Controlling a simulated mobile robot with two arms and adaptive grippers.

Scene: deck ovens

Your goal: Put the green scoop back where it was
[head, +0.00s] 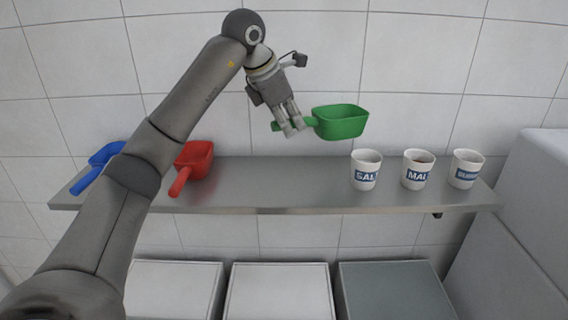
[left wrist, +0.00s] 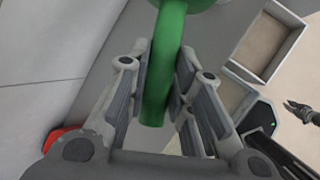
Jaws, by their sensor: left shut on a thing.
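The green scoop (head: 342,122) is in the air above the steel shelf (head: 280,198), its bowl to the right and its handle to the left. My left gripper (head: 291,128) is shut on the scoop's handle. In the left wrist view the green handle (left wrist: 161,75) runs between the two fingers (left wrist: 165,95), and the bowl is mostly cut off at the top edge. The red scoop (head: 194,162) and the blue scoop (head: 100,165) rest at the left part of the shelf, partly beside and behind my left arm. A gripper (left wrist: 303,112) shows small at the right of the left wrist view, its jaws unclear.
Three labelled white mugs, one reading SAL (head: 366,170), one MAL (head: 417,169) and one partly legible (head: 466,169), stand on the shelf's right part. The shelf between the red scoop and the SAL mug is bare. Several bins (head: 280,290) stand below.

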